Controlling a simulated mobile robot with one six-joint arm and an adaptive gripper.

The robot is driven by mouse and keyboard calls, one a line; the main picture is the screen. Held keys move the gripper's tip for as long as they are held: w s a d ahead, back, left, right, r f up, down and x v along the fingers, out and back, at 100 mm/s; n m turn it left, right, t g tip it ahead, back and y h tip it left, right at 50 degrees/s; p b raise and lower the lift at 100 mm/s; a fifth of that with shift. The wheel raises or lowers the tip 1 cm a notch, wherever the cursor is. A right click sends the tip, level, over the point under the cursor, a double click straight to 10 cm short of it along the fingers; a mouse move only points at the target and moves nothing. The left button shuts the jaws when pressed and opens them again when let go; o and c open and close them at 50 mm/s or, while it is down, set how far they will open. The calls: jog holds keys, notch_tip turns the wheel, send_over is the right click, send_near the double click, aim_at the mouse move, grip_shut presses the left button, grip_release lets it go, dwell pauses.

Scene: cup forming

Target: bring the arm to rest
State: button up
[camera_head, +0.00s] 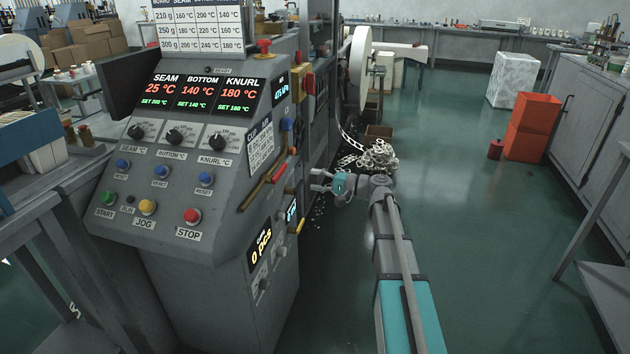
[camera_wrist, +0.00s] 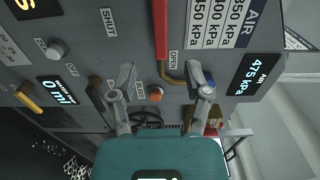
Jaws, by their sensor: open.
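My gripper (camera_head: 321,181) is open and empty in the head view, beside the right side of the grey control cabinet (camera_head: 225,135). In the wrist view the two fingers of my gripper (camera_wrist: 163,80) stand apart. Between and beyond them is the cabinet's side panel (camera_wrist: 120,60), with a red lever (camera_wrist: 160,30) and its brass end near the OPEN label. An orange-red button (camera_wrist: 155,93) shows between the fingers. The fingers do not hold anything; whether they touch the panel is hard to tell. My arm reaches forward from the bottom right of the head view.
A tangle of pale paper scrap (camera_head: 377,157) lies on the floor beyond my gripper. Red boxes (camera_head: 531,127) and a white block (camera_head: 513,80) stand to the right. A grey bench (camera_head: 593,105) lines the right edge. The green floor (camera_head: 465,200) between is clear.

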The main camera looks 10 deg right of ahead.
jog(key=shift+a, duration=0.1)
jog(key=s+a+f+n+g+h, duration=0.2)
jog(key=s+a+f+g+h, duration=0.25)
jog(key=s+f, duration=0.4)
jog(key=s+a+f+n+g+h, duration=0.25)
jog(key=s+a+f+h, duration=0.2)
jog(key=s+f, duration=0.35)
jog(key=s+d+f+n+g+h, duration=0.1)
jog(key=s+d+f+g+h, duration=0.1)
jog(key=s+d+h, duration=0.45)
notch_tip(320, 180, up, 24)
jog(key=s+a+p, duration=0.1)
jog(key=s+p, duration=0.1)
jog(key=p, duration=2.1)
jog(key=shift+s+a+f+p, duration=0.25)
jog(key=shift+s+a+p, duration=0.05)
jog(key=shift+a, duration=0.1)
